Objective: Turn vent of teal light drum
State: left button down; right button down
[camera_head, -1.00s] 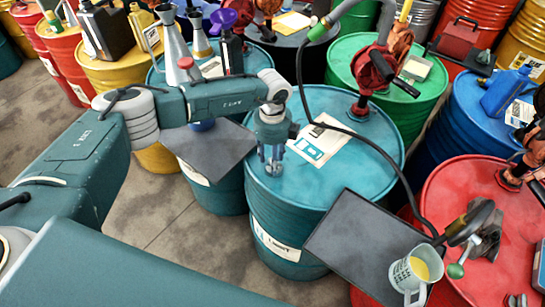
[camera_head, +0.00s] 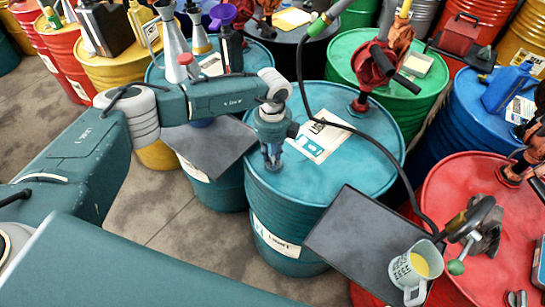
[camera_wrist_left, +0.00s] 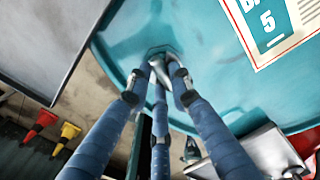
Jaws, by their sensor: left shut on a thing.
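The teal drum (camera_head: 330,190) stands upright in the middle of the head view, with a white label sheet (camera_head: 320,142) on its lid. My left gripper (camera_head: 271,163) points down at the left part of this lid. In the left wrist view, the three blue fingers of my left gripper (camera_wrist_left: 158,72) converge on a small vent fitting (camera_wrist_left: 162,53) near the rim of the teal lid (camera_wrist_left: 150,25). The gripper is shut on the vent, whose lower part shows dark against the lid. The fingers hide most of the vent. My right gripper is not in view.
A dark tray (camera_head: 355,240) at the drum's front right carries a jug of yellow liquid (camera_head: 415,268). Another dark plate (camera_head: 210,148) lies left of the gripper. Green, blue and red drums crowd behind and right.

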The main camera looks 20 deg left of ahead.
pick_arm(q)
jog(key=m+b, duration=1)
jog(key=shift+w+a+f+m+b, duration=0.2)
jog(key=shift+w+m+b, duration=0.1)
jog(key=shift+m, duration=0.1)
jog(key=m+b, duration=0.3)
jog(key=m, duration=0.1)
jog(key=shift+w+d+r, duration=0.1)
jog(key=shift+r+m+b, duration=0.15)
jog(key=shift+m+b, duration=0.75)
jog(key=shift+m, duration=0.3)
jog(key=c, duration=1.5)
grip_release()
jog(key=shift+c, duration=0.2)
notch_tip(320, 180, up, 12)
